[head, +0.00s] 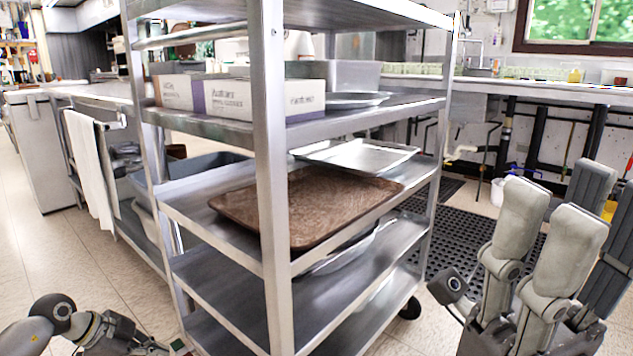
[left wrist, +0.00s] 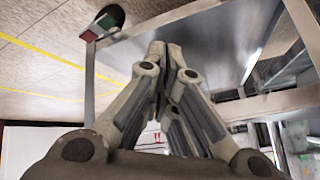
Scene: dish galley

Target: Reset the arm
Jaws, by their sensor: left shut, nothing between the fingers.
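My left arm reaches in at the bottom left of the head view, low beside the near corner of the metal rack (head: 272,200); its fingertips cannot be made out there. In the left wrist view my left gripper (left wrist: 166,48) has its fingers together, with nothing held. A metal surface of the rack (left wrist: 215,45) shows behind the fingertips; whether they touch it I cannot tell. My right gripper (head: 580,200) stands at the right of the head view, fingers pointing up and spread apart, empty.
The rack carries boxes (head: 258,98), a brown tray (head: 305,207) and a metal sheet pan (head: 355,155). A counter with a white towel (head: 92,170) stands behind left. A black floor mat (head: 470,225) lies behind right. Tiled floor (head: 80,265) at left is clear.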

